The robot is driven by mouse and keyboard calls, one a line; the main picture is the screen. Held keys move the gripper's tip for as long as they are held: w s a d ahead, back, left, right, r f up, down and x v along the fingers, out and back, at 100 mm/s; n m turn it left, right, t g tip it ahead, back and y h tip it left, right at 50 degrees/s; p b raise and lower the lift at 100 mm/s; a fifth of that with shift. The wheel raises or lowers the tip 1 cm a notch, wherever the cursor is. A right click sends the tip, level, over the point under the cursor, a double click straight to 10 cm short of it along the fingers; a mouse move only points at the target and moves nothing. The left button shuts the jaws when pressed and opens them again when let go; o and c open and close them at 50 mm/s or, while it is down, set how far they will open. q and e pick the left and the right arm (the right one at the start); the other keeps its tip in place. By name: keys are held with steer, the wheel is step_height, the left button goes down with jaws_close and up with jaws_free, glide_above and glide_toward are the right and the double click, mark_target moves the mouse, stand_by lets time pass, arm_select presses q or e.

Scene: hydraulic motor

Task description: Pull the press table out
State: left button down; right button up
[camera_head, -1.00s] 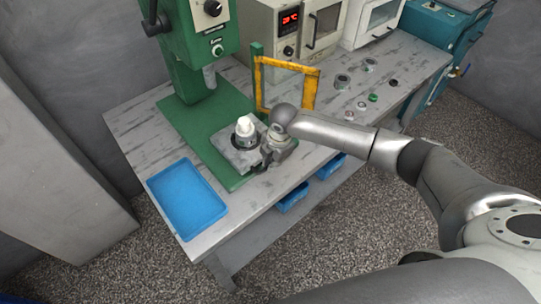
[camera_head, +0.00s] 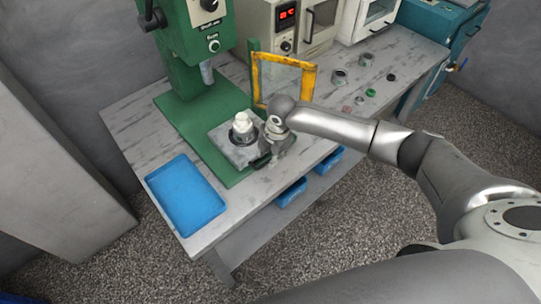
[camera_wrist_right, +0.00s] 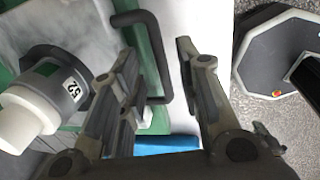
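The press table (camera_head: 222,138) is a grey plate on the green base of the press, with a dark handle (camera_head: 262,161) at its front edge. A white and grey cylindrical part (camera_head: 243,127) stands upright on it. My right gripper (camera_head: 278,152) is at the plate's front right, beside the handle. In the right wrist view, the fingers of my right gripper (camera_wrist_right: 158,52) are apart. The dark handle (camera_wrist_right: 158,50) shows between them, with gaps visible, so it does not look clamped. The cylindrical part (camera_wrist_right: 45,90) is left of the fingers. My left gripper is not in view.
The green press (camera_head: 190,50) rises behind the plate. A yellow-framed guard (camera_head: 308,83) stands close behind my right wrist. A blue tray (camera_head: 186,195) lies at the table's left front. Blue bins (camera_head: 291,194) sit below the tabletop. Several small parts lie at right.

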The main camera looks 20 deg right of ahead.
step_height(320, 180, up, 11)
steer(key=s, duration=0.2)
steer(key=shift+d+f, duration=0.15)
steer(key=shift+d, duration=0.2)
